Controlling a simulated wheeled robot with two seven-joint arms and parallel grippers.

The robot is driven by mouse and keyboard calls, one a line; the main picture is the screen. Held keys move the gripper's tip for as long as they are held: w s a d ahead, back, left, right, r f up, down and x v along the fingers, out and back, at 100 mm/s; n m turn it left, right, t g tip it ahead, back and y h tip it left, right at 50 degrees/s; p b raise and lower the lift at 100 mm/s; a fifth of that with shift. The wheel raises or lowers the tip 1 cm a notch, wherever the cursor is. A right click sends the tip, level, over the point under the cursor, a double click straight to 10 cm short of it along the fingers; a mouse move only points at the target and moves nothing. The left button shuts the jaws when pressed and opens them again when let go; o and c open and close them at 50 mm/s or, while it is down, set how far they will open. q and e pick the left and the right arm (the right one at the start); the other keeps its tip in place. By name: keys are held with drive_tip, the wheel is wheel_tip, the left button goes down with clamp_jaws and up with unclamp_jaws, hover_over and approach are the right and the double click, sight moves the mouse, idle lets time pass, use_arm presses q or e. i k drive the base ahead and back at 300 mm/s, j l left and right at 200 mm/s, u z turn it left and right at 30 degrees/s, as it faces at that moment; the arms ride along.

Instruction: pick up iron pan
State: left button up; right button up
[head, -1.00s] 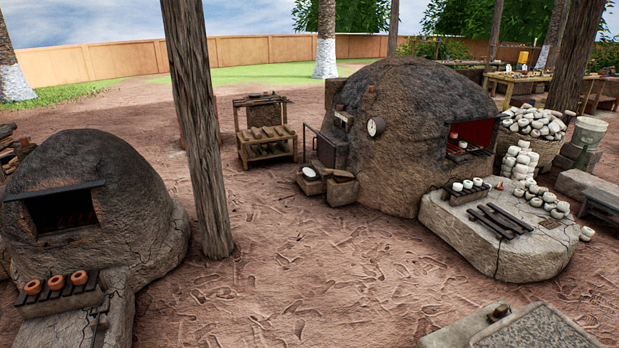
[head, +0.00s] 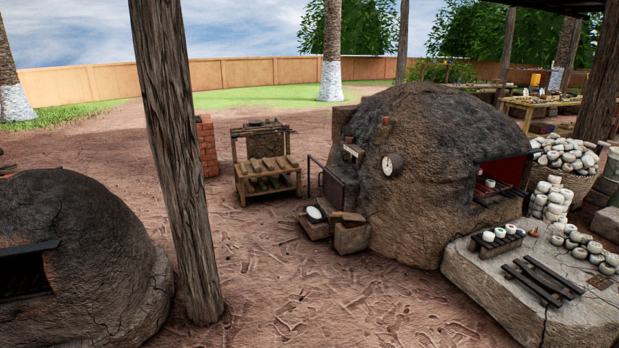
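I cannot clearly make out an iron pan in the head view. A small dark shape (head: 266,123) lies on top of the wooden rack (head: 268,185) behind the wooden post; it is too small to tell what it is. A white round thing (head: 315,213) sits in a low box beside the large kiln. Neither of my grippers is in view.
A thick wooden post (head: 178,160) stands in front of me, left of centre. A small mud kiln (head: 85,260) is at the left, a large mud kiln (head: 425,165) at the right. A stone slab (head: 500,290) with bars and pots juts forward. Bare ground (head: 300,290) lies between.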

sight(315, 215)
drive_tip(key=i, duration=2.35)
